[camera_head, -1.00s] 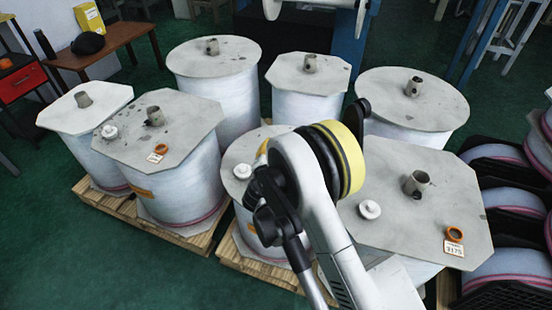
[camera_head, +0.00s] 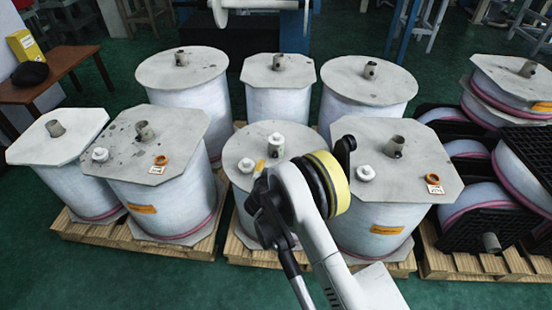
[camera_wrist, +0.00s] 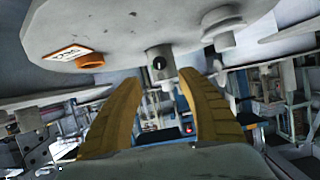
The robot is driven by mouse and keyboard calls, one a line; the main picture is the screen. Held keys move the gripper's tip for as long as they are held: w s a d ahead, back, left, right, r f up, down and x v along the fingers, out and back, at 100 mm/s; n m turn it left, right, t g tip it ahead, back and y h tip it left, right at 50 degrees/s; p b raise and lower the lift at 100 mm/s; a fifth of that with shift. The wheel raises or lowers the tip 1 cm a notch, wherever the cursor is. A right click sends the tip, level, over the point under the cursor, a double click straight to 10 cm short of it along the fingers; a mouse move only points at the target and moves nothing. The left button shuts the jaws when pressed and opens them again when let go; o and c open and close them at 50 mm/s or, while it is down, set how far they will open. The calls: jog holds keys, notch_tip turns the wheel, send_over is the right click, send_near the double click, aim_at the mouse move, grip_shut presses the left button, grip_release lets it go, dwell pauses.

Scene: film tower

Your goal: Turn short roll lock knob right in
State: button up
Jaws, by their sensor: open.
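I cannot tell which is the named short roll lock knob. In the wrist view, a pale knob (camera_wrist: 222,25) stands at upper right on a tilted plate, beside a core stub (camera_wrist: 160,64). My gripper (camera_wrist: 162,80) is open with its yellow fingers apart, nothing visible between them. In the head view, my arm hides the fingertips.
Large wrapped rolls stand close together on wooden pallets (camera_head: 190,243). An orange ring (camera_head: 432,178) and tag lie on the right front plate. Black crates (camera_head: 508,205) with rolls fill the right side. Green floor (camera_head: 110,275) is clear at the front left.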

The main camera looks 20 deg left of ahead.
aim_at(275, 156)
jog(key=b+x, duration=0.3)
jog(key=x, duration=0.6)
jog(key=shift+w+f, duration=0.25)
jog(key=shift+w, duration=0.1)
grip_shut()
